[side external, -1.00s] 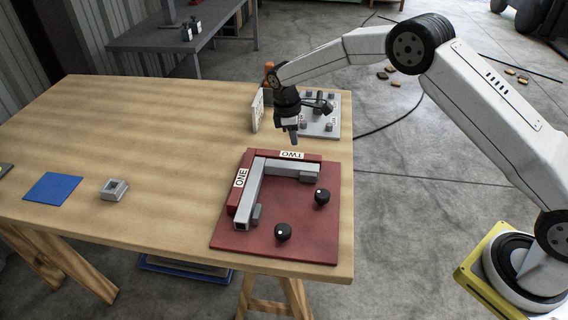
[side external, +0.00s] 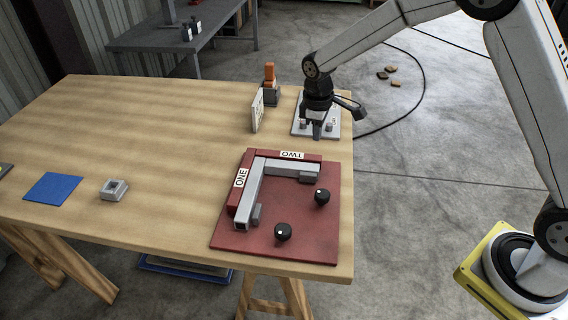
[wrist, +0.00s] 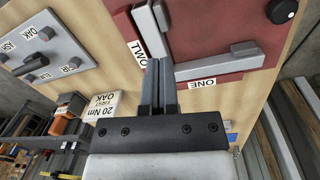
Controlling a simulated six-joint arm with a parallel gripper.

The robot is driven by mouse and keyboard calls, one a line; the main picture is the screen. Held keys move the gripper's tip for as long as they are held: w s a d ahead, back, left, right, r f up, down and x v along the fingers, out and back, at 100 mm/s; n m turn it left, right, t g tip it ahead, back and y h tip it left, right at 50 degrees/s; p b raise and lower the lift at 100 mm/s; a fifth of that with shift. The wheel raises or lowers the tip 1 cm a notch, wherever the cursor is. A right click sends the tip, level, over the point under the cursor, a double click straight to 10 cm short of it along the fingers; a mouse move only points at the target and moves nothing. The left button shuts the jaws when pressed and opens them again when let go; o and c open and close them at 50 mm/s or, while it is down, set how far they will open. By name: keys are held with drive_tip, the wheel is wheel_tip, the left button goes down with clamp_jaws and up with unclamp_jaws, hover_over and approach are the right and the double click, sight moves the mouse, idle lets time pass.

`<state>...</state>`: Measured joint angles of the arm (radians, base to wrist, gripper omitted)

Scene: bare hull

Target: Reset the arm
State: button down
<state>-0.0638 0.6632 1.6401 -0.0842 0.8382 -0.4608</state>
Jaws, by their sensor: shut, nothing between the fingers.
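My gripper (side external: 317,133) is shut and empty. In the side external view it hangs above the grey plate (side external: 331,104) at the table's back right and hides part of that plate. In the wrist view the two fingers (wrist: 159,88) lie together with nothing between them. They overlap the red board (wrist: 215,38), which is farther off. In the side external view the red board (side external: 300,225) lies at the table's near right, apart from the gripper. It bears grey bars labelled ONE and TWO and two black knobs (side external: 283,232).
A white sign (side external: 257,111) and an orange-topped tool in a dark holder (side external: 270,85) stand left of the gripper. A blue mat (side external: 53,187) and a small grey block (side external: 114,190) lie at the table's left. The middle of the wooden table (side external: 160,130) is clear.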

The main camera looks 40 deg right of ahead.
drive_tip(key=s+d+r+m+t, duration=0.1)
drive_tip(key=s+m, duration=0.2)
drive_tip(key=s, duration=0.7)
drive_tip(key=s+d+r+m+t, duration=0.1)
drive_tip(key=s+m, duration=0.2)
drive_tip(key=s, duration=0.8)
drive_tip(key=shift+r+m+t+y, duration=0.3)
drive_tip(key=shift+y, duration=0.1)
